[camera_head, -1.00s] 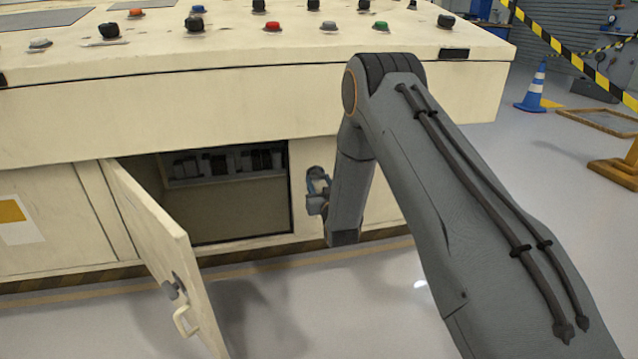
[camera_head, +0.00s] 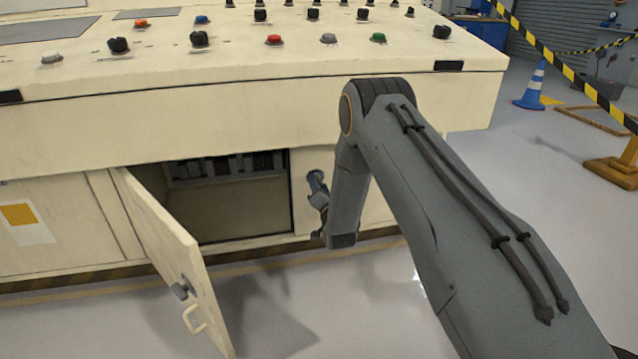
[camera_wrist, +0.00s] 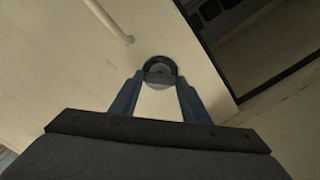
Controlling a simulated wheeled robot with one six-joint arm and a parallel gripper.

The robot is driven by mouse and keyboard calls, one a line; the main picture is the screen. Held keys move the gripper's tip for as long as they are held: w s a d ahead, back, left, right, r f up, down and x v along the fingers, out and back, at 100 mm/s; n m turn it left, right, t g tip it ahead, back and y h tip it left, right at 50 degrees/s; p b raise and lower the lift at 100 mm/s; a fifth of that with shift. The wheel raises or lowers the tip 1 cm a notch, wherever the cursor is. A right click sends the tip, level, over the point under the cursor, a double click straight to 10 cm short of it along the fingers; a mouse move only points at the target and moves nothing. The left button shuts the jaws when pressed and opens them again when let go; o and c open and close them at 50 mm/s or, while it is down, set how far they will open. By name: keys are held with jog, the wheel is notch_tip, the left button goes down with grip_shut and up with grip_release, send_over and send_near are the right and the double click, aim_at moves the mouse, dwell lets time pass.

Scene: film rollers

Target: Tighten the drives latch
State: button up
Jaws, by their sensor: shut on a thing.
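My gripper (camera_wrist: 160,84) is shut on a small round latch knob (camera_wrist: 160,67) on the cream cabinet front. In the head view my gripper (camera_head: 317,182) is at the panel just right of the open compartment, partly hidden by my forearm. In the wrist view the two blue fingers sit on either side of the knob, which is grey with a dark rim. A similar latch (camera_head: 181,290) is on the open cabinet door, apart from my gripper.
The cabinet door (camera_head: 165,245) stands open at the left, with a pale handle (camera_head: 194,319). The compartment (camera_head: 240,205) holds dark parts on a shelf. The control desk (camera_head: 240,75) overhangs above. A blue cone (camera_head: 532,88) and barrier tape are at right, with clear floor between.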

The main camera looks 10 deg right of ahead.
jog(key=shift+a+m+p, duration=0.1)
jog(key=shift+m+p, duration=1.35)
jog(key=shift+m, duration=2.35)
jog(key=o, duration=1)
jog(key=shift+o, duration=0.2)
jog(key=s+d+p, duration=0.1)
jog(key=s+p, duration=0.1)
jog(key=s, duration=0.5)
jog(key=shift+s+p, duration=0.3)
jog(key=shift+s, duration=0.1)
